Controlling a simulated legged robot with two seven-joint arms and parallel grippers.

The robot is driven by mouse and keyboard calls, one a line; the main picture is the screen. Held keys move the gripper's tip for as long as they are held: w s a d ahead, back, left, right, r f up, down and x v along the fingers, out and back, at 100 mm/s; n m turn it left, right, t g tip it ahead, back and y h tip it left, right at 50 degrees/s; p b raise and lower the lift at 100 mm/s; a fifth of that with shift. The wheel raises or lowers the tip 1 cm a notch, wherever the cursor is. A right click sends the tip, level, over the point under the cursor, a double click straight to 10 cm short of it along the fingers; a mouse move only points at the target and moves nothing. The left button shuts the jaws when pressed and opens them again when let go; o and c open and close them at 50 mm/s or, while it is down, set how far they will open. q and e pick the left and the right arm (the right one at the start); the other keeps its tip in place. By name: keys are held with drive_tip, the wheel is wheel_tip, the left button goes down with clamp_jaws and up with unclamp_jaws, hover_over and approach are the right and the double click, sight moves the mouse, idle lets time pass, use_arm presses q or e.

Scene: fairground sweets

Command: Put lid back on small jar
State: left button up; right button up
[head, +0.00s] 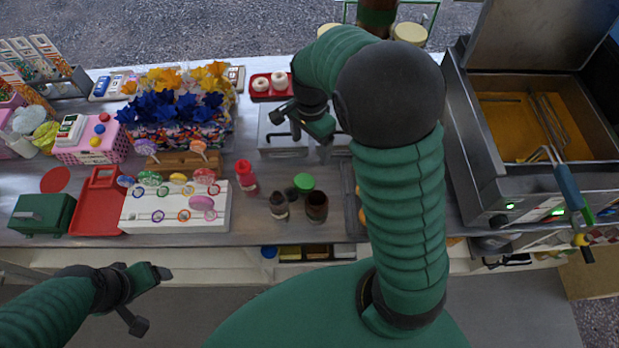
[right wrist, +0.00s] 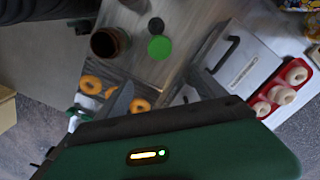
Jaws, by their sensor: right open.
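Two brown jars stand on the counter in the head view. The smaller jar (head: 279,206) is on the left and the larger jar (head: 316,206) is beside it on the right. Both look upright. A dark round lid (head: 291,193) and a green round lid (head: 304,182) lie just behind them. The dark lid (right wrist: 156,25), green lid (right wrist: 159,48) and larger jar (right wrist: 108,42) also show in the right wrist view. My right gripper (head: 302,124) is open and empty, above the counter behind the jars. My left gripper (head: 150,298) appears open and empty in front of the counter.
A red bottle (head: 246,176) and a white lollipop stand (head: 165,215) are left of the jars. Doughnuts (right wrist: 92,84) lie on a tray near the larger jar. A fryer (head: 540,130) stands at the right. A red tray (head: 262,92) holds pale rings at the back.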

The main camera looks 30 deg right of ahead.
approach(304, 181)
drive_tip(key=f, duration=0.3)
drive_tip(key=shift+a, duration=0.4)
drive_tip(key=shift+d+f, duration=0.6)
drive_tip(key=shift+d, duration=0.25)
drive_tip(key=shift+a, duration=0.25)
drive_tip(key=f, duration=0.2)
drive_tip(key=a+f, duration=0.1)
drive_tip(key=f, duration=0.1)
drive_tip(key=shift+a+f, duration=0.15)
drive_tip(key=shift+f, duration=0.05)
drive_tip(key=shift+d+f, duration=0.2)
drive_tip(key=shift+f, duration=0.05)
drive_tip(key=shift+d+f, duration=0.1)
drive_tip(key=shift+d, duration=0.4)
drive_tip(key=shift+a, duration=0.5)
drive_tip(key=c, duration=0.8)
drive_tip(key=shift+c, duration=1.4)
drive_tip(key=shift+d, duration=0.1)
drive_tip(key=shift+c, duration=1.4)
drive_tip(key=shift+d, duration=0.2)
drive_tip(key=shift+r, duration=0.45)
use_arm(q)
drive_tip(key=shift+w+a+f, duration=0.15)
drive_tip(key=shift+a+f, duration=0.05)
drive_tip(key=shift+a, duration=0.85)
use_arm(e)
wheel_tip(304, 181, up, 9)
drive_tip(key=shift+a+r, duration=0.1)
drive_tip(key=shift+r, duration=0.05)
